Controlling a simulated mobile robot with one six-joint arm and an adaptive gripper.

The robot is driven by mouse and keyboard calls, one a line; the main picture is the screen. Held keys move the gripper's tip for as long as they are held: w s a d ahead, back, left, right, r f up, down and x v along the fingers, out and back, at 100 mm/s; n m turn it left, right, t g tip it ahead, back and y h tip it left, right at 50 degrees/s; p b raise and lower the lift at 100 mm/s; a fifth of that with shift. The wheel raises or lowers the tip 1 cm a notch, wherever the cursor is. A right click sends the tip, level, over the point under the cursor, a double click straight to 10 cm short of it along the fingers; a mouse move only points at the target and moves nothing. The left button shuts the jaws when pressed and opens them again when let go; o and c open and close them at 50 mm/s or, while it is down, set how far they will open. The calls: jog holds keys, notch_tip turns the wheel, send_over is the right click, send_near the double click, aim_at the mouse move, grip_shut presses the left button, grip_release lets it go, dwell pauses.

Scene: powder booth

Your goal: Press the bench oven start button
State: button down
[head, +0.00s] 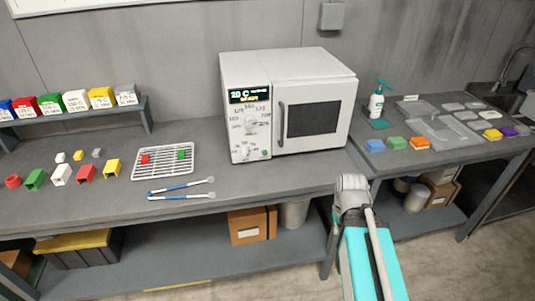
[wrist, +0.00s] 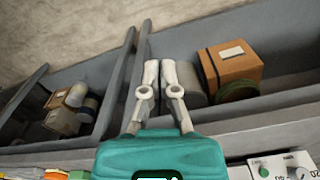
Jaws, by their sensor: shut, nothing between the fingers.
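The white bench oven (head: 315,70) stands on the grey bench, its door shut. Its left panel has a lit display (head: 249,95) reading 20 C, two dials and a small green button (head: 265,153) at the lower right. In the wrist view the green button (wrist: 264,171) shows at the bottom right edge, beside part of a dial. My gripper (wrist: 160,66) is shut and empty, its fingertips apart from the panel and pointing away from it over the bench edge. In the head view my arm reaches up at the lower right, in front of the bench; the fingers cannot be made out there.
A wire rack (head: 165,160) with red and green pieces and blue-handled tongs (head: 181,188) lie left of the oven. A soap bottle (head: 376,102) and coloured blocks stand on the right bench. A cardboard box (wrist: 229,70) sits on the lower shelf.

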aim_at(265, 153)
jog(key=w+a+n+t+h+b, duration=0.2)
jog(key=w+a+n+t+b, duration=0.1)
jog(key=w+a+n, duration=0.1)
jog(key=w+a+n+t+h+b, duration=0.3)
jog(key=w+a+n, duration=0.1)
jog(key=w, duration=0.3)
jog(key=w+a+f+n+t+h+b, duration=0.1)
jog(key=w+a+n+t+h+b, duration=0.1)
jog(key=w+a+n+b, duration=0.1)
jog(key=shift+w+a+n+t, duration=0.2)
jog(key=shift+w+a+n, duration=0.2)
jog(key=shift+w, duration=0.3)
jog(key=shift+w+a+n+t, duration=0.2)
jog(key=shift+w+a+n, duration=0.1)
jog(key=shift+w+n, duration=0.3)
jog(key=w+a+r+n+t+b, duration=0.1)
jog(key=a+n, duration=0.1)
jog(key=a, duration=0.1)
jog(key=w+a+r+n+t+b, duration=0.1)
jog(key=a+n+t, duration=0.1)
jog(key=a, duration=0.1)
jog(key=w+a+r+n+t+b, duration=0.1)
jog(key=a, duration=0.3)
jog(key=shift+w+a+r+n+t, duration=0.1)
jog(key=shift+r+n+t, duration=0.1)
jog(key=shift+n+t, duration=0.2)
jog(key=shift+w, duration=0.1)
